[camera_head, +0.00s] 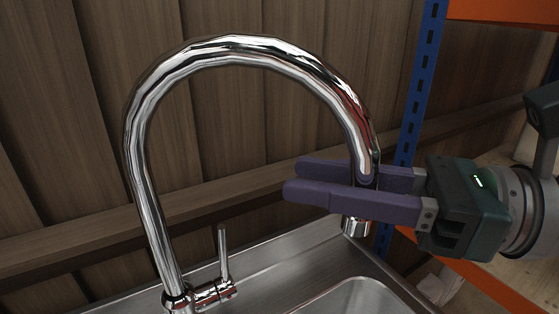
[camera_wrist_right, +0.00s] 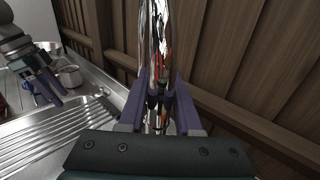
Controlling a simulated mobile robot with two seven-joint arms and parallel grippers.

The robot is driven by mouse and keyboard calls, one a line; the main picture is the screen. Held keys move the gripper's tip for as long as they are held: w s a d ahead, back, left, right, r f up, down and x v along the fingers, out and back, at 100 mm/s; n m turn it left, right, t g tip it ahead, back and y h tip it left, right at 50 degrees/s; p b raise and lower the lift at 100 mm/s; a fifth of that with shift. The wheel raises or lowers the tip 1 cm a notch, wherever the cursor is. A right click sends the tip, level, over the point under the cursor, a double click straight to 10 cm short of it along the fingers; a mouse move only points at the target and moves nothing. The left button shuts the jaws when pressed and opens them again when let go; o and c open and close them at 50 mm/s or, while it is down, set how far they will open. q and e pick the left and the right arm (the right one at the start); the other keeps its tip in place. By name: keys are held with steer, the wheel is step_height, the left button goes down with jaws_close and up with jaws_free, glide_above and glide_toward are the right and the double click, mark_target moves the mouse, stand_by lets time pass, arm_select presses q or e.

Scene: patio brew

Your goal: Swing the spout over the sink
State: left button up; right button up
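The chrome spout (camera_head: 240,48) rises from its base at the lower left and arches over to the right in the head view. My right gripper (camera_head: 325,182) has one purple finger in front of the spout's downturned end and one behind it. In the right wrist view the spout (camera_wrist_right: 160,45) stands between these fingers (camera_wrist_right: 160,95), which appear closed against it. My left gripper (camera_wrist_right: 48,88) shows only in the right wrist view, fingers apart and empty above the counter.
A small lever handle (camera_head: 224,255) stands at the faucet's base. A wooden wall (camera_head: 60,130) is close behind the faucet. A blue rack post (camera_head: 420,80) stands at the right. A metal cup (camera_wrist_right: 69,76) and a ribbed drainboard (camera_wrist_right: 60,135) show in the wrist view.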

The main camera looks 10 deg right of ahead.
jaws_close()
stand_by(1.0)
